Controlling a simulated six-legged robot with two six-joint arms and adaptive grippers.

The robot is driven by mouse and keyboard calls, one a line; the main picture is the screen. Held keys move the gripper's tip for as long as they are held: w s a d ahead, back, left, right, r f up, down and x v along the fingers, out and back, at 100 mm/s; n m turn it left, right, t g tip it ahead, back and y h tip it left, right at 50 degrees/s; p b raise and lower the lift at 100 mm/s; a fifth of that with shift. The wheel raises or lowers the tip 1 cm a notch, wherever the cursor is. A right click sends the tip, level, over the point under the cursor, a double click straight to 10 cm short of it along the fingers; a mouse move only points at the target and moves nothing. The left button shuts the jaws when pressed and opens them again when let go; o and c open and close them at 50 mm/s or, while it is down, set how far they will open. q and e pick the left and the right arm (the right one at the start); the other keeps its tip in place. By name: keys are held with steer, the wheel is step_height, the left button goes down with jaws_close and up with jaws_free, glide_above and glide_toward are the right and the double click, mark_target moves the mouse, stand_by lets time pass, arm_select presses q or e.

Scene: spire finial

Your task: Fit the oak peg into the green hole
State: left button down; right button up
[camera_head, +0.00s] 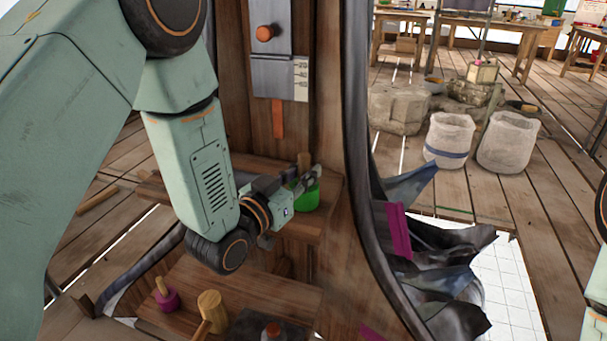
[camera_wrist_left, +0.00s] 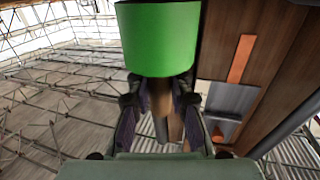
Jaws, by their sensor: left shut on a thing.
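The oak peg (camera_head: 304,160) stands roughly upright at the green holder (camera_head: 307,198) on the wooden shelf. My left gripper (camera_head: 311,179) is shut on the peg just above the holder's rim. In the left wrist view the gripper's fingers (camera_wrist_left: 160,98) lie on either side of the brown peg (camera_wrist_left: 175,122), with the green holder (camera_wrist_left: 160,40) just beyond them. The peg's end meets the holder, but the hole is hidden, so I cannot tell how deep it is. My right gripper is out of view.
On the lower shelf are a magenta holder with a peg (camera_head: 166,298) and a wooden mallet (camera_head: 210,308). A metal plate with an orange knob (camera_head: 265,33) is on the post behind. A dark curved rib (camera_head: 358,150) and torn sheets (camera_head: 430,250) lie right of the shelf.

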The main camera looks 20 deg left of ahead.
arm_select(q)
steer(key=shift+s+f, duration=0.1)
steer(key=shift+f, duration=0.05)
steer(key=c, duration=1.2)
jaws_free()
steer(key=shift+r, duration=0.3)
steer(key=p+v, duration=0.2)
steer(key=v, duration=0.9)
steer(key=shift+s+a+f, duration=0.1)
steer(key=shift+s+a, duration=0.05)
steer(key=shift+s, duration=0.25)
